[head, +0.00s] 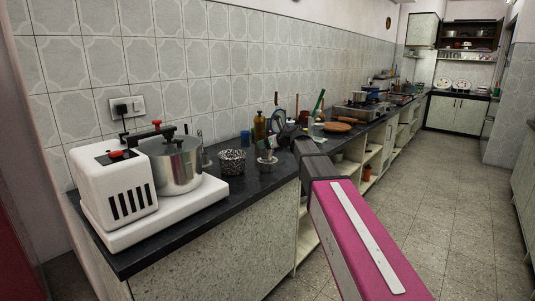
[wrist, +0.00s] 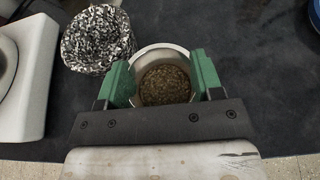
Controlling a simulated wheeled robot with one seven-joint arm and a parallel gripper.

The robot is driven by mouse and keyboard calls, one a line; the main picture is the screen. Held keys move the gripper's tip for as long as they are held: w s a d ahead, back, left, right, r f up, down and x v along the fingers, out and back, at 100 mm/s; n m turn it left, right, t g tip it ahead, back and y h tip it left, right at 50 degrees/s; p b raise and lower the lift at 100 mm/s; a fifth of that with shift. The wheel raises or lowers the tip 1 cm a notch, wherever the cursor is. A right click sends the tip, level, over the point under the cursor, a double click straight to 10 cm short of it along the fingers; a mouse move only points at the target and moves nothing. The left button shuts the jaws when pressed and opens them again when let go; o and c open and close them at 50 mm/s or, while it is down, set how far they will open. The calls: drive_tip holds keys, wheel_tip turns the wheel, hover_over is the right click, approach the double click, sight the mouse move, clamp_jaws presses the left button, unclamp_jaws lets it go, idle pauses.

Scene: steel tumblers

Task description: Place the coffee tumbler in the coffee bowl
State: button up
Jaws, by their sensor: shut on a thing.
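The coffee tumbler (wrist: 165,52) is a round, pale metal cup with brown granular contents, seen from above in the wrist view. My gripper (wrist: 165,80) is shut on it, with one green finger on each side of its wall. The bowl also shows in the head view (head: 232,162) on the dark counter. The tumbler's underside is hidden, so I cannot tell whether it touches the counter.
A white appliance (head: 120,190) with a steel pot (head: 176,165) stands left of the bowl on the dark counter (head: 222,205). Bottles and utensils crowd the counter behind my gripper. A flat brown board (head: 338,127) lies farther along. The floor (head: 440,200) on the right is clear.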

sight(267, 152)
drive_tip(key=shift+w+d+f, duration=0.2)
drive_tip(key=shift+w+f, duration=0.05)
drive_tip(key=shift+f, duration=2)
drive_tip(key=o, duration=1)
drive_tip(key=shift+f, duration=0.1)
